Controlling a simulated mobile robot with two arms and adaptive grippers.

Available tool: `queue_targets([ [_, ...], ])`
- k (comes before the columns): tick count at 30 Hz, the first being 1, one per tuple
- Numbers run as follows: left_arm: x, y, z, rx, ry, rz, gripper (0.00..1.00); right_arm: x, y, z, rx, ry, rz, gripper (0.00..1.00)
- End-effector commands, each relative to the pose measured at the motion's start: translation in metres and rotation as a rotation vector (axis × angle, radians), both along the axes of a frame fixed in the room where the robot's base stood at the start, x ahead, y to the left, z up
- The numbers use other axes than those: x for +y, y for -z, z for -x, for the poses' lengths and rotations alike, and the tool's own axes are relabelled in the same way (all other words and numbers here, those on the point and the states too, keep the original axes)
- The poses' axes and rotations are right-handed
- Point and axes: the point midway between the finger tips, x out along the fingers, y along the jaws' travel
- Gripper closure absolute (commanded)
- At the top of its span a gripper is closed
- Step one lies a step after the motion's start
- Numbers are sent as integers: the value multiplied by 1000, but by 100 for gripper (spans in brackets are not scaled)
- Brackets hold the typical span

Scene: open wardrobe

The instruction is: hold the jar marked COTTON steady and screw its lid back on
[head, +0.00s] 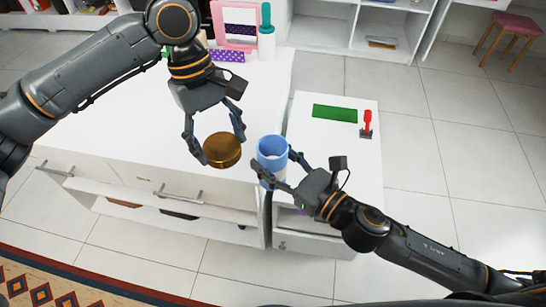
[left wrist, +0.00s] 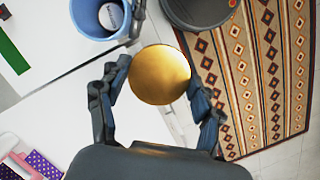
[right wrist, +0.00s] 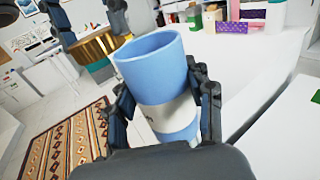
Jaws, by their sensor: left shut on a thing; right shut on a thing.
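The blue jar (head: 272,152) has an open top and a pale label, whose lettering I cannot read. My right gripper (head: 276,170) is shut on it, with a finger on each side in the right wrist view (right wrist: 165,110). The round brass-coloured lid (head: 222,150) is between the fingers of my left gripper (head: 214,146), which is shut on it. The lid is apart from the jar, to its left in the head view. The left wrist view shows the lid (left wrist: 160,75) face-on and the jar (left wrist: 98,16) beyond it, with something whitish inside.
A white dresser top (head: 110,130) lies under and behind my left arm. A lower white cabinet (head: 340,150) to the right bears a green mat (head: 335,113) and a red-handled item (head: 367,122). A pink-framed mirror (head: 235,22) and teal bottle (head: 266,35) stand at the back.

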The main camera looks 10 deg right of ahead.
Motion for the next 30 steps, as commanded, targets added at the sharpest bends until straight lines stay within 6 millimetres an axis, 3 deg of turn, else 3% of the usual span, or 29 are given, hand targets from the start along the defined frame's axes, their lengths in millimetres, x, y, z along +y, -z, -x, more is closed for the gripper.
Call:
queue_targets([
  [1,-18,-12,-2,1,-46,3,51,0,-1,0,-1,0,-1,100],
  [6,-62,-40,-5,20,-208,0,51,0,-1,0,-1,0,-1,100],
  [12,-89,-57,-3,37,-312,-5,51,0,-1,0,-1,0,-1,100],
  [30,-93,-53,-2,41,-332,-8,51,0,-1,0,-1,0,-1,100],
])
